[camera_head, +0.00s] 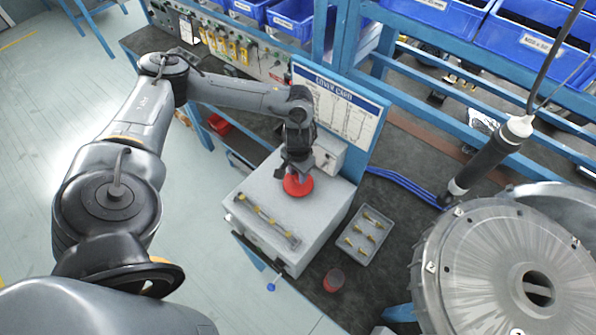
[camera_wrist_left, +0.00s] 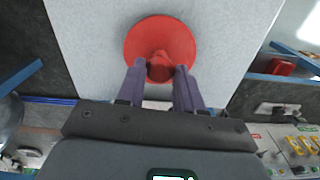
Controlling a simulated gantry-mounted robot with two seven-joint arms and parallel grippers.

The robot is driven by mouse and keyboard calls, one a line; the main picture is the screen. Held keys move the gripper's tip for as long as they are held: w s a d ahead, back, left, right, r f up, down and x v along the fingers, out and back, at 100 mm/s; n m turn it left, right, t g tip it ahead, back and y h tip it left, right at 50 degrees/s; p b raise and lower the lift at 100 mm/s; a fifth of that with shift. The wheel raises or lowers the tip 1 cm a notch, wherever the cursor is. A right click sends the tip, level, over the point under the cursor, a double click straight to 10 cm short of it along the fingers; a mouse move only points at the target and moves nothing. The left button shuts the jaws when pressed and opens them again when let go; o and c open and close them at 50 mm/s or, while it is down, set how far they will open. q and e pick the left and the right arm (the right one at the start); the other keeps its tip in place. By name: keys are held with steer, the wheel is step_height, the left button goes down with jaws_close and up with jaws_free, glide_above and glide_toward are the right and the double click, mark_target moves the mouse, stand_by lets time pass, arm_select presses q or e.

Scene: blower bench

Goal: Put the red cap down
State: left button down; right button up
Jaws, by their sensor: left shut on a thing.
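The red cap (camera_head: 298,186) is at the top of the light grey box (camera_head: 262,200), near its back edge. In the left wrist view the red cap (camera_wrist_left: 160,40) shows as a round disc with a raised knob. My left gripper (camera_head: 296,172) is above the cap, with its two fingers (camera_wrist_left: 160,82) shut on the knob. Whether the cap's underside touches the box top cannot be told. My right gripper is not in view.
A bar with yellow fittings (camera_head: 268,222) lies on the box's front part. Beside the box are a grey tray (camera_head: 345,250) of yellow parts and a red cup (camera_head: 333,280). A large round metal housing (camera_head: 480,270) stands at right, with a hanging tool (camera_head: 490,160) above.

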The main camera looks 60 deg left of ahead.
arm_select(q)
steer(key=shift+f, duration=0.25)
steer(key=c, duration=0.7)
jaws_free()
steer(key=shift+c, duration=0.2)
